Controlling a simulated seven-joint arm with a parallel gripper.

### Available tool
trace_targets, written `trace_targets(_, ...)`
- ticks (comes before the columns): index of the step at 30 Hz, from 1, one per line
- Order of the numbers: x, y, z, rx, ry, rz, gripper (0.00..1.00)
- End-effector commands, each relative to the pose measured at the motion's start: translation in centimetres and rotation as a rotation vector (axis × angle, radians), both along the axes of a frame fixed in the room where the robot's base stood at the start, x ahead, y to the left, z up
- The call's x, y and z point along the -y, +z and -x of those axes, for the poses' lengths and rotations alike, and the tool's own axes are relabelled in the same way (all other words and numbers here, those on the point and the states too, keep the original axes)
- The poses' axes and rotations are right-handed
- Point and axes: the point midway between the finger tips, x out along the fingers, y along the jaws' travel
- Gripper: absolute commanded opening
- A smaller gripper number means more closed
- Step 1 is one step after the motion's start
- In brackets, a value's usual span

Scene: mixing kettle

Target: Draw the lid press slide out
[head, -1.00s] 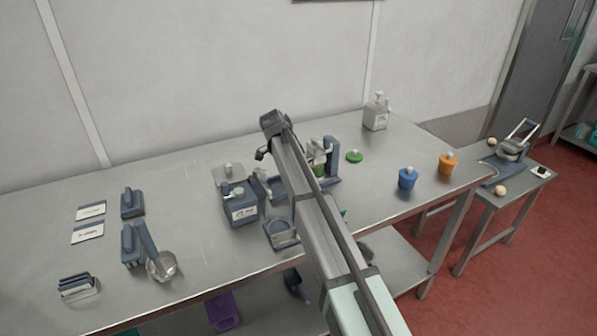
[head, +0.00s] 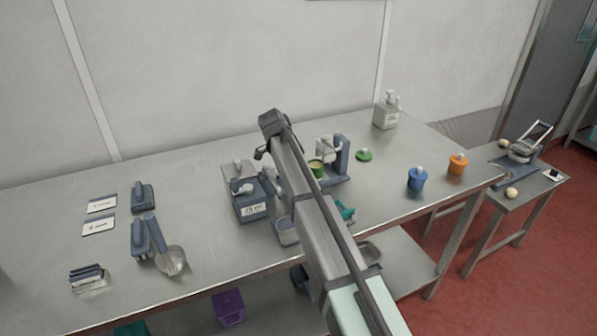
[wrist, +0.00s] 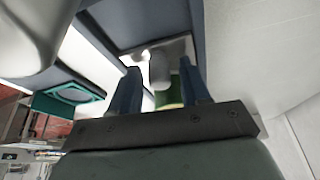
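The lid press (head: 341,160) is a dark blue stand with a pale grey head, on the steel table just right of my arm. A green pot (head: 317,168) with yellowish contents sits under its head. My arm hides part of the press base, and I cannot make out the slide clearly.
Left of my arm stands a blue labelled box (head: 250,203). Right of the press are a green lid (head: 364,155), a blue pot (head: 417,179), an orange pot (head: 457,164) and a white dispenser (head: 386,111).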

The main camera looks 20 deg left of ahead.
Motion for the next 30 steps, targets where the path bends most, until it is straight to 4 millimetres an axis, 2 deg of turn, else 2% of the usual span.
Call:
trace_targets(8,0.0,0.1,0.0,0.000,0.001,0.000,0.49)
trace_targets(13,-0.4,1.2,0.2,0.001,0.000,-0.001,0.49)
trace_targets(30,-3.6,10.6,2.6,0.001,0.002,-0.001,0.49)
